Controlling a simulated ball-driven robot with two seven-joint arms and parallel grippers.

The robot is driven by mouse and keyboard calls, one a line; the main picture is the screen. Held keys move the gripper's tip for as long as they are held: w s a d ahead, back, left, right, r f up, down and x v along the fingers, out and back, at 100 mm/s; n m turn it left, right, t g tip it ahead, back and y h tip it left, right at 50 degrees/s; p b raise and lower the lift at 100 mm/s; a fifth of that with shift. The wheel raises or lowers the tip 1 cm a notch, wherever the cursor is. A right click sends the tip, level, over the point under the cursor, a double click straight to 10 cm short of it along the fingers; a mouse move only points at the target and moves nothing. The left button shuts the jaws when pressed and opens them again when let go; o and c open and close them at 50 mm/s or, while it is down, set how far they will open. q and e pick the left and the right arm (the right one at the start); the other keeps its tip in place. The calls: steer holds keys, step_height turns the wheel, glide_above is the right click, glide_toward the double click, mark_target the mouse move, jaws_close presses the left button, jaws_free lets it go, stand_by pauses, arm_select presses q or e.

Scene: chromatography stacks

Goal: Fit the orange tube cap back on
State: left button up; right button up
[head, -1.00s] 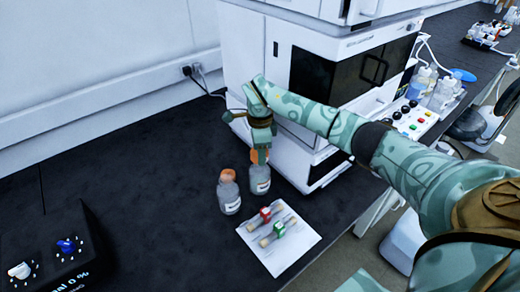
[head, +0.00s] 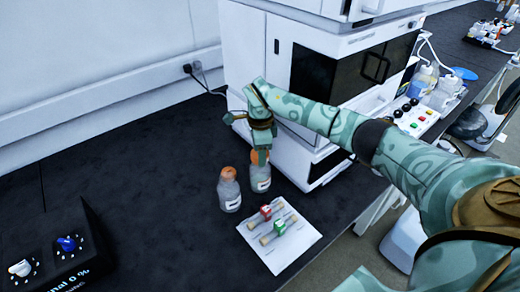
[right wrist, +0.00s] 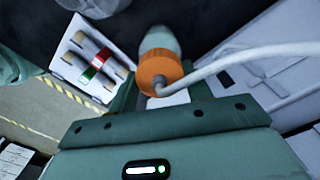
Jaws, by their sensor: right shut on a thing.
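The orange tube cap (head: 257,157) is at the top of the rear bottle (head: 261,181). My right gripper (head: 262,155) reaches down from above and is shut on this cap. In the right wrist view the cap (right wrist: 160,72) lies between the fingers (right wrist: 165,92), with a pale tube (right wrist: 230,58) running from it to the right. The clear bottle (right wrist: 160,40) shows right behind the cap. The fingers hide part of the cap, and I cannot tell whether it is fully seated. My left gripper is not in view.
A second bottle (head: 229,194) with an orange top stands close to the left. A white sheet (head: 279,262) with red and green capped vials (head: 266,211) lies in front. The white instrument (head: 255,60) stands behind. A dark control box (head: 60,245) sits front left; the bench between is clear.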

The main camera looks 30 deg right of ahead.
steer(key=shift+f, duration=0.45)
steer(key=shift+f, duration=0.15)
steer(key=shift+f, duration=0.25)
steer(key=o, duration=1.5)
steer(key=shift+c, duration=0.2)
steer(key=shift+r+p, duration=2.55)
steer(key=shift+r, duration=1.05)
steer(key=shift+f, duration=0.1)
